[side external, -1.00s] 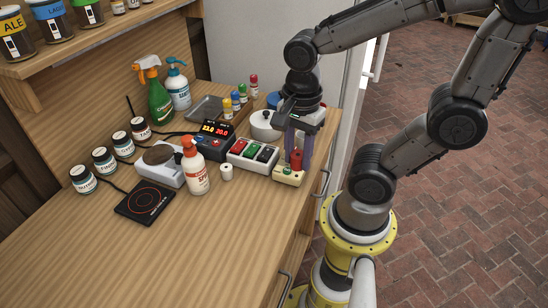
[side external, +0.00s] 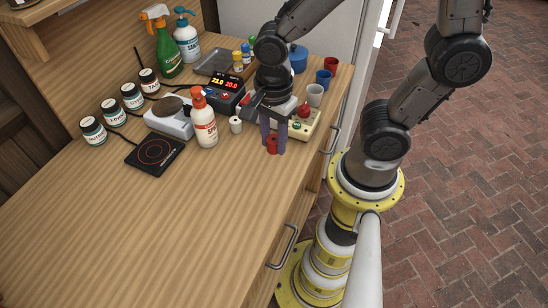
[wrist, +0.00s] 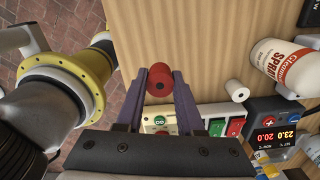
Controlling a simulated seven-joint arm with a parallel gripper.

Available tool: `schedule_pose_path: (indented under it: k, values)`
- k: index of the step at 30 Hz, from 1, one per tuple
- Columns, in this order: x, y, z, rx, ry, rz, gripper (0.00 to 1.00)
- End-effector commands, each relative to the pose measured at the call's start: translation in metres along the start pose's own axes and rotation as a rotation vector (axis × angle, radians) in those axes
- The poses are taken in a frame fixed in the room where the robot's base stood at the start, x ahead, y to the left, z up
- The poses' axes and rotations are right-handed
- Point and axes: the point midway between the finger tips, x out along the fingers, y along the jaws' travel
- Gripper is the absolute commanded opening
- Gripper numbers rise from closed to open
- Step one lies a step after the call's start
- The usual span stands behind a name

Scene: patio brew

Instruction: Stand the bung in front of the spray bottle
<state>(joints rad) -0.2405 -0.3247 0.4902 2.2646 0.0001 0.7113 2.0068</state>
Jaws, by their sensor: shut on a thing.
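The red bung (side external: 272,144) is between the fingertips of my gripper (side external: 272,147). In the wrist view the bung (wrist: 160,80) shows a dark hole in its end, and my gripper (wrist: 163,80) is shut on it. It is over bare table in front of the control box; I cannot tell its height. The white spray bottle (side external: 204,123) with the orange-red label and head stands upright to its left, apart from it. In the wrist view that bottle (wrist: 285,65) is at the right.
A small white cylinder (side external: 236,125) stands between the bottle and my gripper. The cream control box (side external: 310,125), with a red button, is behind my fingers. A black hotplate (side external: 155,153) is left of the bottle. A green spray bottle (side external: 167,55) stands farther back. The front table is clear.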

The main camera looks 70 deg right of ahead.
Motion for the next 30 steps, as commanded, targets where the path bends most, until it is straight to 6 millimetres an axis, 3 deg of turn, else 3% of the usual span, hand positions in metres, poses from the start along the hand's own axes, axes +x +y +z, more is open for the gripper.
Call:
schedule_pose_path:
  k: [13,26,27,30]
  values:
    - [0.051,0.001,-0.001,0.001,0.002,0.004,0.0]
    - [0.057,0.0,-0.001,0.001,0.0,0.001,0.0]
    - [0.057,0.0,0.0,0.001,0.0,0.0,0.4]
    - [0.057,0.0,0.0,0.001,0.0,0.0,0.58]
